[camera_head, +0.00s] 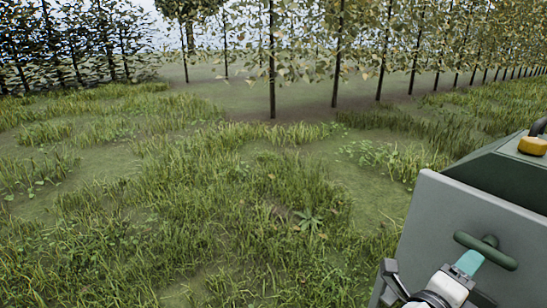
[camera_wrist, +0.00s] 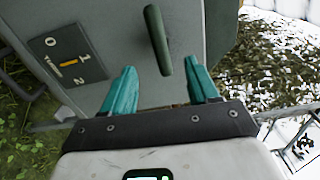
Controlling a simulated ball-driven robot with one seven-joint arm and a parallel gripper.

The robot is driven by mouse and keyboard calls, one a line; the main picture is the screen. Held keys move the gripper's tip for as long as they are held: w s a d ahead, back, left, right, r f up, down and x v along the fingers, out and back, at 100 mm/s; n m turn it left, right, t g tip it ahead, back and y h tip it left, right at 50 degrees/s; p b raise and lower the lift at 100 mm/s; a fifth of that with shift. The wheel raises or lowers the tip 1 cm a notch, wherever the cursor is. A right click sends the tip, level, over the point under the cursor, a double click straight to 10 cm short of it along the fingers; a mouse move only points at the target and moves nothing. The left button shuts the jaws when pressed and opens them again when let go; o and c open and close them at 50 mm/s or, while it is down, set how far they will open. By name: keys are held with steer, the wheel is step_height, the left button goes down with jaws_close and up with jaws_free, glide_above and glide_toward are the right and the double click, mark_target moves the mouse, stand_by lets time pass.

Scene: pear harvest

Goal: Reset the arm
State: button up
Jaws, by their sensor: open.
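My gripper (camera_wrist: 160,67) is open, with its two teal fingers spread apart in the wrist view. A dark green bar handle (camera_wrist: 157,38) stands on a grey panel (camera_wrist: 112,25) ahead of it. The handle's lower end shows between the fingertips; I cannot tell whether it lies between them in depth or just beyond. No finger visibly touches it. In the head view, my gripper (camera_head: 467,264) is at the lower right, close to the handle (camera_head: 486,250) on the grey panel's face (camera_head: 440,220).
A dark plate (camera_wrist: 64,58) marked 0, 1, 2 with a yellow mark is left of the handle. A green housing (camera_head: 500,165) with a yellow-and-black part (camera_head: 533,145) stands behind the panel. Grass (camera_head: 200,210) is open to the left; tree rows (camera_head: 272,60) line the back.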

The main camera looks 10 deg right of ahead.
steer(key=s+a+f+n+g+y+p, duration=0.1)
steer(key=s+f+n+y+p, duration=0.1)
steer(key=s+f+n+y, duration=0.4)
steer(key=s+a+f+n+g+y+p, duration=0.1)
steer(key=s+f+n+y, duration=0.15)
steer(key=f+n, duration=0.65)
steer(key=s+a+f+n+g+y+p, duration=0.3)
steer(key=s+a+f+n+y, duration=0.5)
steer(key=s+a+n, duration=0.65)
step_height(320, 180, up, 38)
steer(key=w+d+n+p, duration=0.2)
steer(key=p, duration=3.5)
steer(key=shift+w+d+n+p, duration=0.3)
steer(key=shift+n, duration=0.05)
